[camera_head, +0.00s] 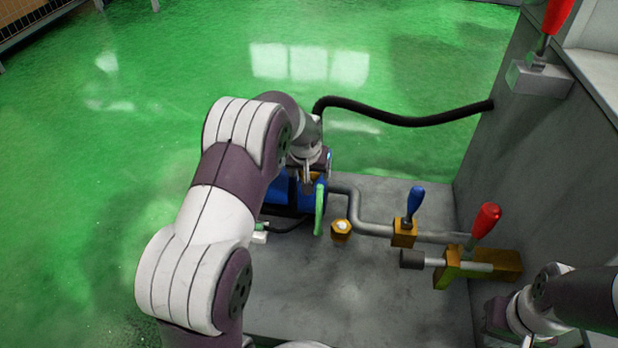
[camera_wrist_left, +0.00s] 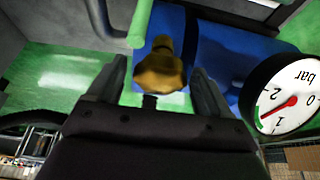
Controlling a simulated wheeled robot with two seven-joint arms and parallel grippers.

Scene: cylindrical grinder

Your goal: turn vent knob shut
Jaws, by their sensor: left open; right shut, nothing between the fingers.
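The vent knob is most likely the brass, lobed knob (camera_wrist_left: 160,72) in the left wrist view. It sits on a fitting in front of a blue body (camera_wrist_left: 235,50). My left gripper (camera_wrist_left: 159,68) is open, with one finger on each side of the knob and gaps visible; I see no contact. In the head view my left gripper (camera_head: 307,180) reaches down over the blue vessel (camera_head: 285,197), and the arm hides the knob. My right gripper (camera_head: 497,316) is at the lower right, shut and empty, partly cut by the frame edge.
A round pressure gauge (camera_wrist_left: 287,97) with a red needle is right of my left gripper. A green bar (camera_head: 320,208) stands beside the vessel. Blue (camera_head: 415,200) and red (camera_head: 486,220) levers, a brass fitting (camera_head: 341,230) and a black hose (camera_head: 410,118) are nearby.

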